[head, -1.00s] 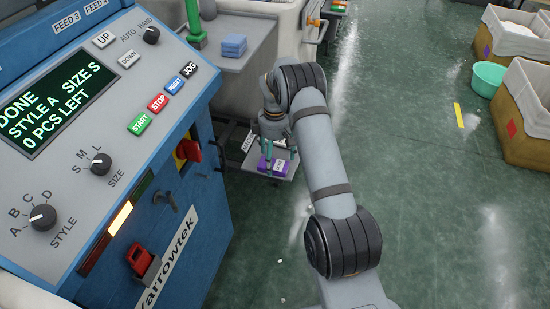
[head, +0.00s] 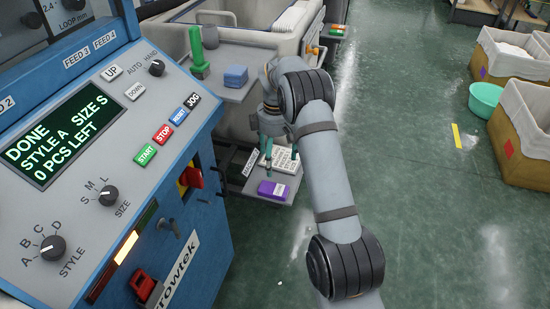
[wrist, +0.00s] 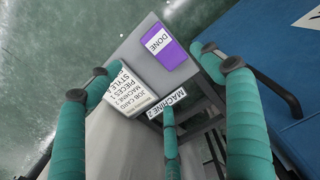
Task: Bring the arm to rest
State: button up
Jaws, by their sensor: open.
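My arm reaches forward over the aisle in the head view, bent down at the wrist. My gripper (head: 267,152) hangs above a small grey shelf on the machine's side. In the wrist view its teal fingers (wrist: 160,82) are spread apart with nothing held between them. Below them a purple block marked DONE (wrist: 163,47) and a white job card (wrist: 134,92) lie on the grey shelf (wrist: 140,38). In the head view the purple block (head: 272,189) lies in front of the job card (head: 283,160), which is partly hidden by my gripper.
The blue machine panel (head: 120,120) stands close on the left, its display reading DONE, style A, size S, 0 PCS LEFT. Bins (head: 525,140) and a teal basin (head: 485,99) stand right; the floor between is clear.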

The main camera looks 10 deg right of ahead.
aim_at(275, 186)
jog(key=shift+f, duration=0.1)
notch_tip(275, 186, down, 12)
jog(key=b, duration=0.3)
jog(key=shift+r, duration=0.35)
jog(key=shift+r+p, duration=0.55)
jog(key=shift+r, duration=1.15)
